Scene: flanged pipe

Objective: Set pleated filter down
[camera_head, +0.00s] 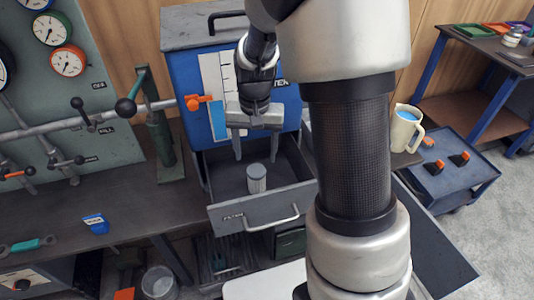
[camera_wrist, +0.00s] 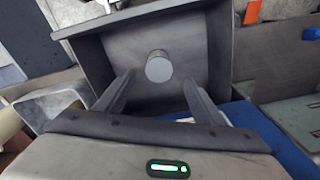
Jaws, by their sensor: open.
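The pleated filter (camera_head: 257,178) is a small pale cylinder with a grey top. It stands upright in the open drawer labelled FILTER (camera_head: 225,217), and shows from above in the wrist view (camera_wrist: 159,66). My gripper (camera_head: 256,158) is open and empty above the drawer. In the head view its fingers point down, with their tips above the filter and to either side. In the wrist view the fingers (camera_wrist: 158,75) are spread apart, and the filter lies between and beyond their tips without visible contact.
The drawer belongs to a blue cabinet (camera_head: 188,85) with an orange valve handle (camera_head: 197,102). A gauge panel (camera_head: 105,140) is at left. A bench with a blue box (camera_head: 96,223) and wrench (camera_head: 30,244) is at lower left. A pitcher (camera_head: 405,130) stands at right.

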